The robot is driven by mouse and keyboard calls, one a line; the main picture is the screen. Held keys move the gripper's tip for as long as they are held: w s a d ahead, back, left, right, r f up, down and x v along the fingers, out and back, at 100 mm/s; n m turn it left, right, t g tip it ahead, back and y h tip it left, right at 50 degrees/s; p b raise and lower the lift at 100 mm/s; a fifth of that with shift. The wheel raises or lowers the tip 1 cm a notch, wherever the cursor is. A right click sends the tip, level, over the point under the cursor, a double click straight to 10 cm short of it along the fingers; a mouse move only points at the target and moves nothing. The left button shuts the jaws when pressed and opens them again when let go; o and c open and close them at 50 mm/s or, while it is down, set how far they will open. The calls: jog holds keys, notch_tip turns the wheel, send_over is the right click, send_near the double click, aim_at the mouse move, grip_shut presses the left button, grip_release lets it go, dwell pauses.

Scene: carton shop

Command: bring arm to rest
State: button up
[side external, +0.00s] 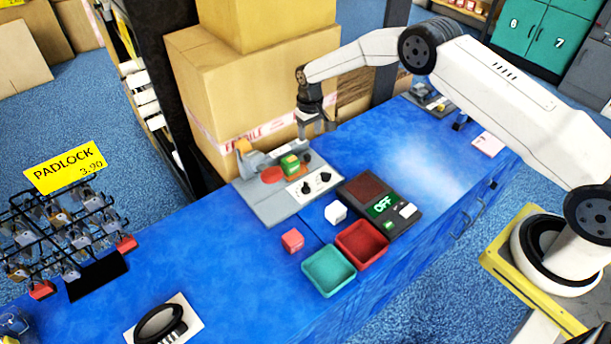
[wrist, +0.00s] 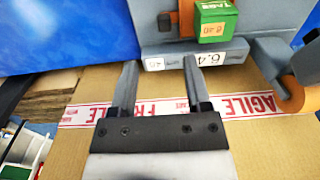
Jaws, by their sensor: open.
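My gripper (side external: 318,126) is raised above the back part of the blue counter (side external: 350,150), close to the cardboard cartons. In the wrist view my gripper (wrist: 158,75) shows two grey fingers set apart with nothing between them. Past the fingertips is the edge of a grey machine (side external: 270,204) with knobs. A small green box (wrist: 213,20) with an orange price label sits on that machine. It also shows in the side view (side external: 290,164).
Stacked cartons (side external: 240,85) stand behind the machine. A green tray (side external: 328,270), a red tray (side external: 361,244), a white cube (side external: 335,212), a red cube (side external: 292,240) and a panel reading OFF (side external: 383,205) are in front. A padlock rack (side external: 65,235) stands left.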

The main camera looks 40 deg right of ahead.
jog(key=s+r+t, duration=0.1)
jog(key=s+r, duration=1.1)
jog(key=r, duration=0.1)
jog(key=s+r, duration=0.2)
jog(key=s, duration=0.8)
jog(key=s+r+t, duration=0.1)
jog(key=s+r, duration=0.1)
jog(key=s, duration=0.8)
jog(key=shift+t, duration=0.3)
